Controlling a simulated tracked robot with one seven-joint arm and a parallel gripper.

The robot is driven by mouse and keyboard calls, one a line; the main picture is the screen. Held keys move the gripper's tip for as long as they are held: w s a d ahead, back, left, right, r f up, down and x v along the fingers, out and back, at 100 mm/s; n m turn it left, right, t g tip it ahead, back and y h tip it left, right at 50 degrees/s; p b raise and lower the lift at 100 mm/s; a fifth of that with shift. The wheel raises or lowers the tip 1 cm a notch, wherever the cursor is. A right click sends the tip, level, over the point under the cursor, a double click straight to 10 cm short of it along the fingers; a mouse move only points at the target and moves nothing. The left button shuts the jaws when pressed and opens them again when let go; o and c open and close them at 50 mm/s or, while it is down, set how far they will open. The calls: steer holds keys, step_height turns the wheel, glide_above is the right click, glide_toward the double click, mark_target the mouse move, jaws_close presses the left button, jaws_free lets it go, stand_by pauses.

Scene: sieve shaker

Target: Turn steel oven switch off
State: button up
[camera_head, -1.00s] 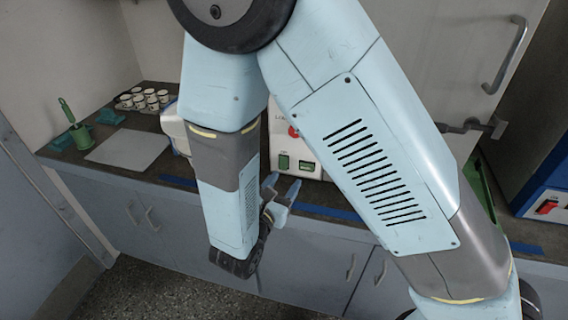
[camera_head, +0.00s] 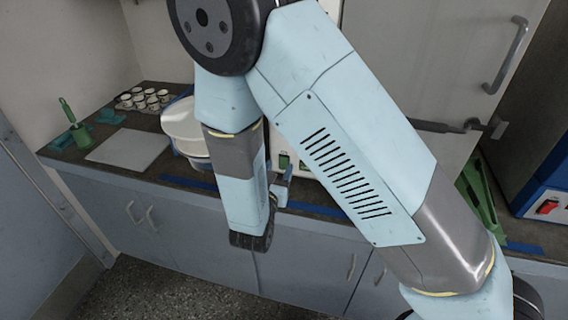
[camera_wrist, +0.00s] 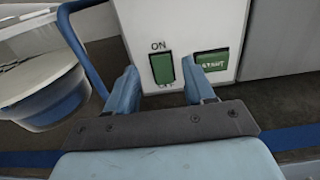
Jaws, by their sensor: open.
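A white-fronted machine on the counter carries a green rocker switch (camera_wrist: 162,69) marked ON above, with a partly hidden label below. A green START button (camera_wrist: 211,62) sits to its right. My gripper (camera_wrist: 163,76) is open and empty, its two blue fingers either side of the rocker in the wrist view; contact cannot be told. In the head view my gripper (camera_head: 280,186) is partly hidden behind my arm, at the machine's front. A blue and white unit with a red switch (camera_head: 547,206) stands at the far right. No label shows which device is the steel oven.
A white and blue round vessel (camera_head: 186,126) stands left of the machine, close to my gripper in the wrist view. A blue bar (camera_wrist: 82,50) rises beside it. A white board (camera_head: 128,149) and several cups (camera_head: 143,99) are further left. Green trays (camera_head: 477,195) lie right.

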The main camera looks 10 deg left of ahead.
mark_target(283, 158)
steer(key=shift+w+d, duration=0.15)
steer(key=shift+w, duration=1.5)
steer(key=shift+c, duration=0.2)
jaws_close()
steer(key=shift+s+f+t, duration=0.15)
steer(key=shift+f+t, duration=0.1)
steer(key=shift+t, duration=0.55)
steer(key=shift+s+f+t, duration=0.1)
steer(key=shift+f+t, duration=0.15)
steer(key=shift+t, duration=0.55)
steer(key=shift+h, duration=0.3)
steer(key=shift+o, duration=0.2)
jaws_free()
